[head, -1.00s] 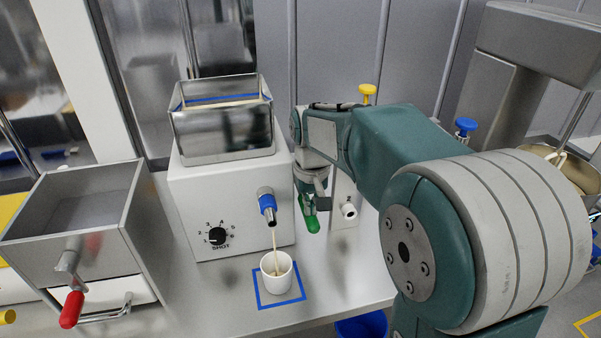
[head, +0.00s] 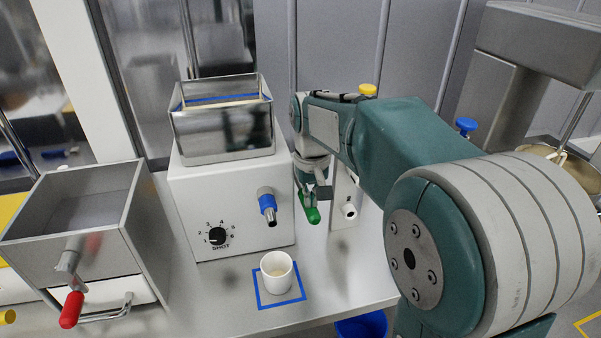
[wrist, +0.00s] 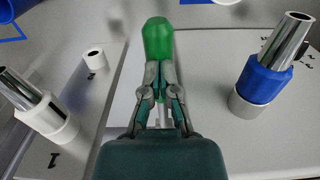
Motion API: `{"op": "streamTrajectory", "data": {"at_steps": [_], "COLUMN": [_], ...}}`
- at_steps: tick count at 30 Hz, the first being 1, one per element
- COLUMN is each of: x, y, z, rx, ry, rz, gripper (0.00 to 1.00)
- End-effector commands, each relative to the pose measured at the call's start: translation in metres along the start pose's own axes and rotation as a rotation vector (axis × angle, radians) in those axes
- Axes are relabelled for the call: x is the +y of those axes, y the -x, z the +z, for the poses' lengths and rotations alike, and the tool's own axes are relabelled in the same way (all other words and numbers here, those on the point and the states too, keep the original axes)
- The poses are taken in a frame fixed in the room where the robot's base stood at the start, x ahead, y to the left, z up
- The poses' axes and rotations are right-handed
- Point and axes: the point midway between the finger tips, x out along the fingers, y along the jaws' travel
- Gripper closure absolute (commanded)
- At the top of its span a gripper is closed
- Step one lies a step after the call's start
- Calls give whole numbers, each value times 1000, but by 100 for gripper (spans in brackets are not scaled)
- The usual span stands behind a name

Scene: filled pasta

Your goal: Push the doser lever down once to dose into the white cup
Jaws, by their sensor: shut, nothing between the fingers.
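The doser (head: 245,190) is a white box with a steel hopper, a SHOT dial and a blue-ringed nozzle (head: 268,207). No stream leaves the nozzle. The white cup (head: 277,280) stands upright below it, with pale filling inside. The doser lever's green handle (head: 311,212) sticks out at the doser's right side. It also shows in the wrist view (wrist: 158,40). My gripper (wrist: 160,70) is shut and empty, its fingertips overlapping the near end of the handle in view. I cannot tell whether they touch. My gripper also shows in the head view (head: 318,192).
The cup stands in a blue square outline (head: 298,293) on the steel counter (head: 205,300). A steel bin (head: 90,220) with a red-handled lever (head: 72,308) stands left. A white unit with a short nozzle (head: 348,210) stands close right of my gripper. A blue bin is below the counter.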

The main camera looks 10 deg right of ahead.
Motion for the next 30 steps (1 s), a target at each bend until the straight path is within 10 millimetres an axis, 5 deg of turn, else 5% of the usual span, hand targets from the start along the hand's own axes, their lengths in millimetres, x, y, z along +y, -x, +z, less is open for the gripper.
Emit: {"op": "streamTrajectory", "data": {"at_steps": [18, 30], "x": [0, 0], "y": [72, 76], "z": [0, 0], "rx": [-2, -2], "ry": [0, 0], "rz": [0, 0], "gripper": [100, 100]}}
